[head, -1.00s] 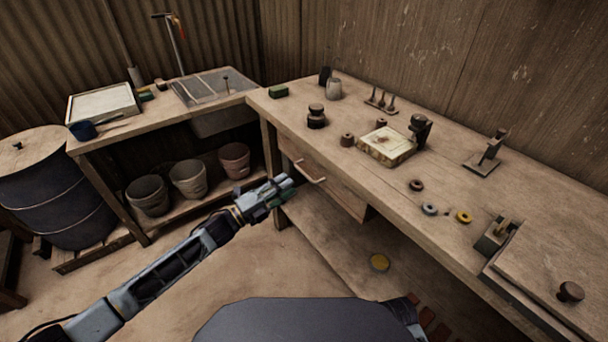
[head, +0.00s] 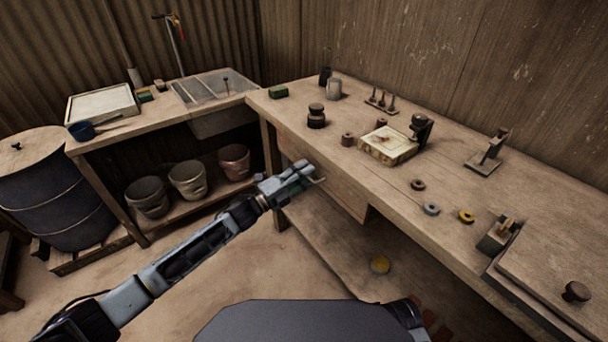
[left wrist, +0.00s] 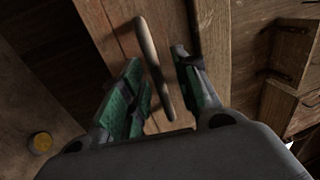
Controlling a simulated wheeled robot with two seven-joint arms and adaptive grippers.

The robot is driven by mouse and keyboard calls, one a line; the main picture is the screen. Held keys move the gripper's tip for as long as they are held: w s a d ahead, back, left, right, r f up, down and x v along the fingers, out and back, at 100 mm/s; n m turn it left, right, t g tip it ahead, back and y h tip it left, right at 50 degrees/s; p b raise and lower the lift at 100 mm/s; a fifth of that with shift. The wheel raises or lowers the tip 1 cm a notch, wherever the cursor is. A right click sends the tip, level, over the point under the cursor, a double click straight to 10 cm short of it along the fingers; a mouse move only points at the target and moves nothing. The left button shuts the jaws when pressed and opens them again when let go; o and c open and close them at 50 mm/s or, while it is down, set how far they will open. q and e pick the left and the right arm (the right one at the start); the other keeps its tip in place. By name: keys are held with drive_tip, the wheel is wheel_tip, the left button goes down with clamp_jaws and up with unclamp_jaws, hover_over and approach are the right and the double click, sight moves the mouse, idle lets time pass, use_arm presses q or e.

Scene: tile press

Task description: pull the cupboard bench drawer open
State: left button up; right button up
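The wooden drawer (head: 347,198) sits under the bench top on the right; its front looks closed in the head view. Its pale bar handle (head: 319,180) shows just past my left gripper (head: 302,174). In the left wrist view the handle (left wrist: 150,55) runs between the two green-padded fingers of my left gripper (left wrist: 157,72). The fingers are apart, one on each side of the bar, with a visible gap on the right side. Whether the left finger touches the bar is hard to tell. My right gripper is out of view.
The bench top (head: 400,185) holds a tile mould (head: 388,145), small rings and stands. Several buckets (head: 187,180) stand under the left bench. The floor in front is clear.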

use_arm(q)
clamp_jaws()
drive_tip(key=shift+a, duration=0.1)
idle(0.5)
drive_tip(key=r+p+v, duration=0.2)
drive_tip(key=p+v, duration=0.1)
drive_tip(key=v, duration=0.7)
drive_tip(key=r+p+v, duration=0.2)
drive_tip(key=p+v, duration=0.1)
drive_tip(key=v, duration=0.7)
drive_tip(key=shift+s+a+f, duration=0.2)
drive_tip(key=shift+s+a, duration=0.15)
drive_tip(key=shift+s, duration=0.05)
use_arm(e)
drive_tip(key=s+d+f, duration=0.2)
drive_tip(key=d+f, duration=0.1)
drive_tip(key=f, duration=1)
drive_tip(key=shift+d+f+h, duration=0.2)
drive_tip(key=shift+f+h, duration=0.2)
